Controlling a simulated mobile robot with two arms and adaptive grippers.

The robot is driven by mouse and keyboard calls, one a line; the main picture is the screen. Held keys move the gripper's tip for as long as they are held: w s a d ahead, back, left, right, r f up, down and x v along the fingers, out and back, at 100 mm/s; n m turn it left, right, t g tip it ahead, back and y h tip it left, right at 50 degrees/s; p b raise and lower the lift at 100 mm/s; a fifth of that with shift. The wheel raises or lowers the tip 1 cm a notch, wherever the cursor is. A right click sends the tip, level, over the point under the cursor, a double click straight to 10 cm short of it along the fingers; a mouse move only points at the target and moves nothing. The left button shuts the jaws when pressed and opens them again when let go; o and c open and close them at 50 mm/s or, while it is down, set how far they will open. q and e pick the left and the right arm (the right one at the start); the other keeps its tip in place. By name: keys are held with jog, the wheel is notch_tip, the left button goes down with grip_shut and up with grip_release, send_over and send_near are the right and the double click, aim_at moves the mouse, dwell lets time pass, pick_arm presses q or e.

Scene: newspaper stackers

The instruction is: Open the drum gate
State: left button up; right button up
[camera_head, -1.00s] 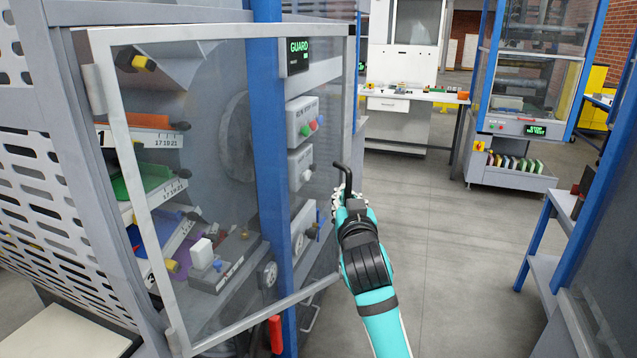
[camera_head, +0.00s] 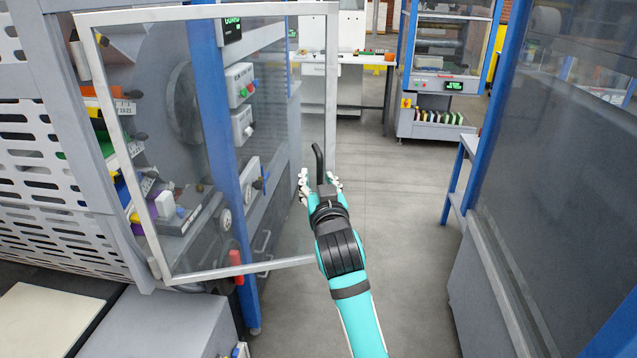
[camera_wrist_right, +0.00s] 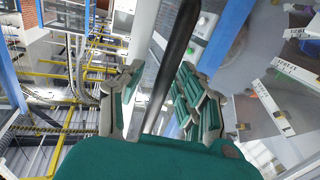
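The drum gate (camera_head: 331,90) is a clear panel in a grey metal frame, hinged at the left in the head view. It stands swung out at an angle from the machine, with its free edge over the aisle. A black bent handle (camera_head: 319,163) is at the lower part of that free edge. My right gripper (camera_head: 319,184) is at the handle, its fingers spread on either side. In the right wrist view the black handle bar (camera_wrist_right: 172,62) runs between the parted fingers (camera_wrist_right: 158,100), with visible gaps. My left gripper is out of view.
Behind the panel are the drum (camera_head: 182,105), a blue post (camera_head: 222,110) and control boxes (camera_head: 240,82). A dark-panelled machine (camera_head: 545,180) stands at the right. Grey floor (camera_head: 400,215) lies clear between. A grey box (camera_head: 165,325) is at the lower left.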

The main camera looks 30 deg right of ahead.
jog(key=shift+w+d+f, duration=0.1)
jog(key=shift+w+d, duration=0.15)
jog(key=shift+w, duration=0.05)
jog(key=shift+s+a+r, duration=0.2)
jog(key=shift+s, duration=0.25)
jog(key=shift+s+a+r, duration=0.2)
jog(key=shift+s, duration=0.2)
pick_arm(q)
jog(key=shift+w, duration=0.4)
pick_arm(e)
jog(key=v, duration=1)
jog(key=shift+f, duration=0.45)
jog(key=shift+d, duration=0.1)
